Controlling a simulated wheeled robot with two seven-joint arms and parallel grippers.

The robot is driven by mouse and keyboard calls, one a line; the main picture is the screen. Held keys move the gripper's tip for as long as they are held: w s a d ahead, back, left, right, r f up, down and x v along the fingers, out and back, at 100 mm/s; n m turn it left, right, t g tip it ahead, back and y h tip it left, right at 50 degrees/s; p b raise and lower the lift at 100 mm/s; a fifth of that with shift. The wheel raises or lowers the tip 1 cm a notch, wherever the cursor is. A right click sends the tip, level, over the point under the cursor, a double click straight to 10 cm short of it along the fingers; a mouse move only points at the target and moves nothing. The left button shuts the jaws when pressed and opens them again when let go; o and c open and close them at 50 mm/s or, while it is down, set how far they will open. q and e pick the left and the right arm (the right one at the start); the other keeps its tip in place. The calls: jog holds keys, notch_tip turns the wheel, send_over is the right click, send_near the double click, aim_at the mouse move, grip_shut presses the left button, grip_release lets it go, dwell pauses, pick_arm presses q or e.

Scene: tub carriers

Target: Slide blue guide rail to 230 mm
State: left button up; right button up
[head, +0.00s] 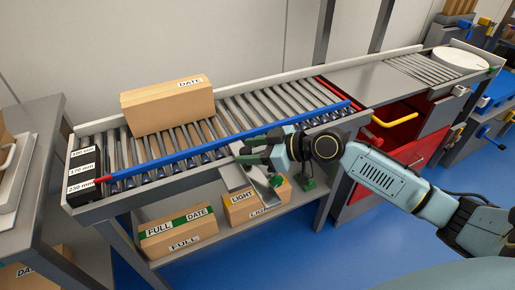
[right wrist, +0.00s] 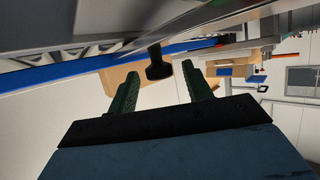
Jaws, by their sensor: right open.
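The blue guide rail (head: 200,151) runs lengthwise over the roller conveyor in the head view. Its red pointer (head: 103,180) is at the left end, close beside the 230 mm label (head: 80,186); exact alignment is hard to tell. My right gripper (head: 243,153) is at the conveyor's front edge, near the middle of the rail. In the right wrist view its green fingers (right wrist: 160,92) are open and empty. A black knob (right wrist: 157,65) is just beyond the fingertips, between them. The blue rail (right wrist: 65,70) also shows there at upper left. My left gripper is out of view.
A cardboard box (head: 168,104) sits on the rollers behind the rail. Boxes marked FULL (head: 178,234) and LIGHT (head: 255,204) are on the shelf below. A red cabinet with a yellow handle (head: 394,119) stands to the right. Blue floor is open in front.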

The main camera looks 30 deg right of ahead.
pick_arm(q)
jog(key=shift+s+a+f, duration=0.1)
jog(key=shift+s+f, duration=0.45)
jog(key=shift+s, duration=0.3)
pick_arm(e)
jog(key=v, duration=1.3)
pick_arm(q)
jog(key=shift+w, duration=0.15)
pick_arm(e)
jog(key=shift+s+d+r, duration=0.1)
jog(key=shift+d, duration=0.05)
